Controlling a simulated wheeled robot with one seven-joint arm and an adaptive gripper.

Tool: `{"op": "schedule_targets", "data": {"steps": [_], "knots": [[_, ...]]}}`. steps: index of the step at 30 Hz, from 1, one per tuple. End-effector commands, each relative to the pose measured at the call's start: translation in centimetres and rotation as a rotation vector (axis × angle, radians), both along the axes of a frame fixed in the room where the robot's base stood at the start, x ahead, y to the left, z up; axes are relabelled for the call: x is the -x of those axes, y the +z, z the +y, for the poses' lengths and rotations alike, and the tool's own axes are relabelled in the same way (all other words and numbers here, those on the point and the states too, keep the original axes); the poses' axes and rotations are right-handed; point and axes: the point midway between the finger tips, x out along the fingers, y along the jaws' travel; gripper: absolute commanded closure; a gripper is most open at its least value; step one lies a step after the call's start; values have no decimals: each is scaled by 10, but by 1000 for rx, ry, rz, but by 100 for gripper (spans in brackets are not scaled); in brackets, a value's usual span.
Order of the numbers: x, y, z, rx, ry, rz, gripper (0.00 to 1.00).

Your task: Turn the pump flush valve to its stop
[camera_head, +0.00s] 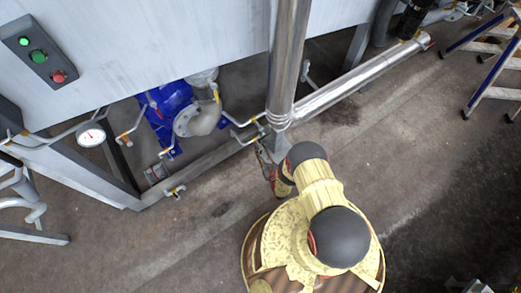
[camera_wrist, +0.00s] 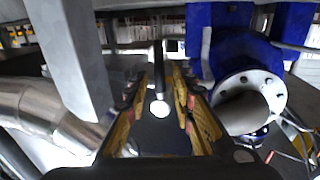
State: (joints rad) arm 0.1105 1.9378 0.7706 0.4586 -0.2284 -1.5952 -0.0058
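The blue pump (camera_head: 172,108) stands under the grey machine housing in the head view, with a grey flange and elbow pipe. The wrist view shows its blue body (camera_wrist: 236,52) and bolted flange (camera_wrist: 250,100) at the right. My gripper (camera_wrist: 163,108) is open, its yellow-edged fingers apart. A dark rod with a pale round end (camera_wrist: 159,108) shows between the fingers, with no clear contact. I cannot tell whether it is the flush valve's handle. In the head view a thin pipe with a valve (camera_head: 262,128) lies just beyond my gripper, which my arm mostly hides.
A thick vertical steel pipe (camera_head: 288,60) stands beside my arm and joins a long horizontal pipe (camera_head: 350,80). A low grey frame beam (camera_head: 200,163) runs before the pump. A gauge (camera_head: 91,134) and several small valves are at left. Open floor lies right, with a stepladder (camera_head: 490,65).

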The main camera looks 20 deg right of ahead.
Motion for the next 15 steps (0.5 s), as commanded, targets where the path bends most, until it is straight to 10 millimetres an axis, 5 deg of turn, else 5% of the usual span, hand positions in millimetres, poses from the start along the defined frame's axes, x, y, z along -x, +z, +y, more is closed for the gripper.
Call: {"op": "schedule_targets", "data": {"steps": [15], "knots": [[0,0,0,0,0,0,100]]}}
